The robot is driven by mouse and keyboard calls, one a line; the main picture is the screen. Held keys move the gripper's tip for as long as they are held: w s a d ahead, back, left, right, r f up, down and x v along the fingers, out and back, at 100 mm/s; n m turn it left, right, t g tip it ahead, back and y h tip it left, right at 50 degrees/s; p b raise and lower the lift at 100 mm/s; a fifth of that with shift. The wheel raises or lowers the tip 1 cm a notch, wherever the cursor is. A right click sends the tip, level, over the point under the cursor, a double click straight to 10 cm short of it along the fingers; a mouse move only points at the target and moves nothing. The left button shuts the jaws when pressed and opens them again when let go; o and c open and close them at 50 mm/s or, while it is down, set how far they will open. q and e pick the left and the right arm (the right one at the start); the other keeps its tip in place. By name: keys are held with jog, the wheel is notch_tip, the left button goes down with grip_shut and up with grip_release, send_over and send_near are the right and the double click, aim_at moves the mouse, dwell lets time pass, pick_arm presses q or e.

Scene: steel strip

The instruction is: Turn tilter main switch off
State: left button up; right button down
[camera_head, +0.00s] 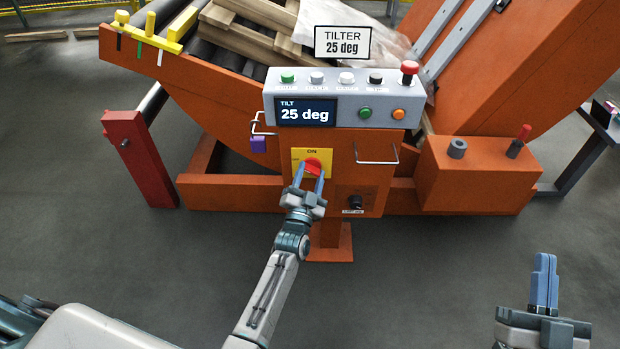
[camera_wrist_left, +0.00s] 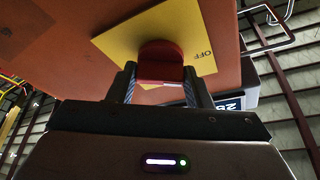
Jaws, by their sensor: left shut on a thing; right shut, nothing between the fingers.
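The tilter main switch is a red rotary knob (camera_head: 313,164) on a yellow plate (camera_head: 325,155) low on the orange console front, with "ON" printed at the plate's top. My left gripper (camera_head: 308,178) is shut on the red knob, one finger on each side. In the left wrist view the red knob (camera_wrist_left: 160,62) sits between the fingers, against the yellow plate (camera_wrist_left: 195,40) with "OFF" readable at its right. The gripper partly hides the knob's pointing direction. My right gripper (camera_head: 543,285) is shut and empty at the lower right, away from the console.
A purple padlock-like block (camera_head: 258,145) hangs left of the plate.

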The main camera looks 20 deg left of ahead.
pick_arm(q)
jog(key=n+y, duration=0.2)
jog(key=n, duration=0.2)
jog(key=n+y, duration=0.2)
jog(key=n, duration=0.3)
jog(key=shift+d+f+y, duration=0.15)
jog(key=shift+y, duration=0.15)
pick_arm(e)
jog(key=shift+w+f+g, duration=0.2)
jog(key=shift+f+g, duration=0.3)
jog(key=shift+f, duration=0.2)
jog(key=shift+s+f, duration=0.1)
jog(key=shift+f, duration=0.2)
pick_arm(q)
jog(key=o, duration=1)
pick_arm(e)
jog(key=shift+r, duration=0.15)
jog(key=shift+r, duration=0.1)
